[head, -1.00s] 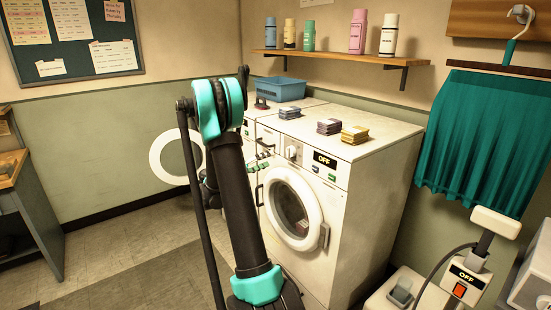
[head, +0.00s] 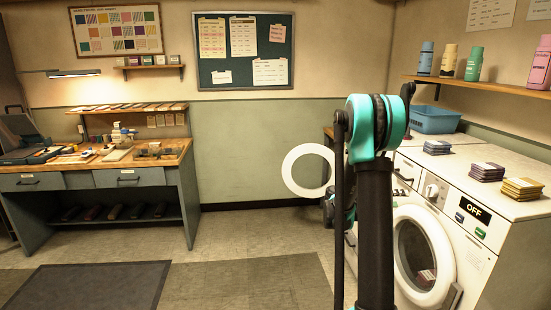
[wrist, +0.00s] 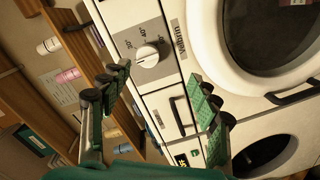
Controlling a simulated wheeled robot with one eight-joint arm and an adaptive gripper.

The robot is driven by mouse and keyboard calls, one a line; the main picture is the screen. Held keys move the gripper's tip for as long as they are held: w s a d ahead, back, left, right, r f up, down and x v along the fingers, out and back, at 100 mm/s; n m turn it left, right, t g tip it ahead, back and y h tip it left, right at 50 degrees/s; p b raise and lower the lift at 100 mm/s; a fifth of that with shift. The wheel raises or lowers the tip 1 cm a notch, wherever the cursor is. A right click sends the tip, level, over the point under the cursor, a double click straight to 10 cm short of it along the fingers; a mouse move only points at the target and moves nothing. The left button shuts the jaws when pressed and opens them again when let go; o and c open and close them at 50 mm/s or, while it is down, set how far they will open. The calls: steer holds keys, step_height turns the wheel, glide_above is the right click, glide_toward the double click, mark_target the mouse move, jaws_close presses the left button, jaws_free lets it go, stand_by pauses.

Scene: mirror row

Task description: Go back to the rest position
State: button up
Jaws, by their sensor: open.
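My gripper (wrist: 165,100) shows in the wrist view with its two green fingers spread apart and nothing between them. Beyond the fingers is the front of a washing machine, with a white dial (wrist: 147,56) and part of a round door (wrist: 270,35). In the head view my arm stands upright in front of the machines, and the gripper itself is mostly hidden behind it. The near washing machine (head: 478,250) has its door shut and an "OFF" display. The far machine's round door (head: 308,171) stands open.
Folded cloth stacks (head: 487,172) and a blue basket (head: 432,119) sit on the machines. A shelf (head: 490,86) with bottles hangs above. A workbench (head: 130,165) stands at the left. The floor (head: 230,235) between bench and machines is clear, with a dark mat (head: 90,287).

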steer(key=s+a+f+n+t+y, duration=0.1)
steer(key=s+a+f+y, duration=0.3)
steer(key=s+a, duration=0.4)
steer(key=s+a+f+n+t+y, duration=0.1)
steer(key=s+a+f+n+y, duration=0.1)
steer(key=s+a+f+y, duration=0.2)
steer(key=s+a+f+n+t+y, duration=0.1)
steer(key=s+a+f+y, duration=0.3)
steer(key=s+a+y, duration=0.5)
steer(key=s+a+n, duration=0.1)
steer(key=s+a, duration=0.4)
steer(key=a, duration=0.4)
steer(key=shift+a+f+n, duration=0.15)
steer(key=shift+f+n, duration=0.1)
steer(key=shift+n, duration=0.05)
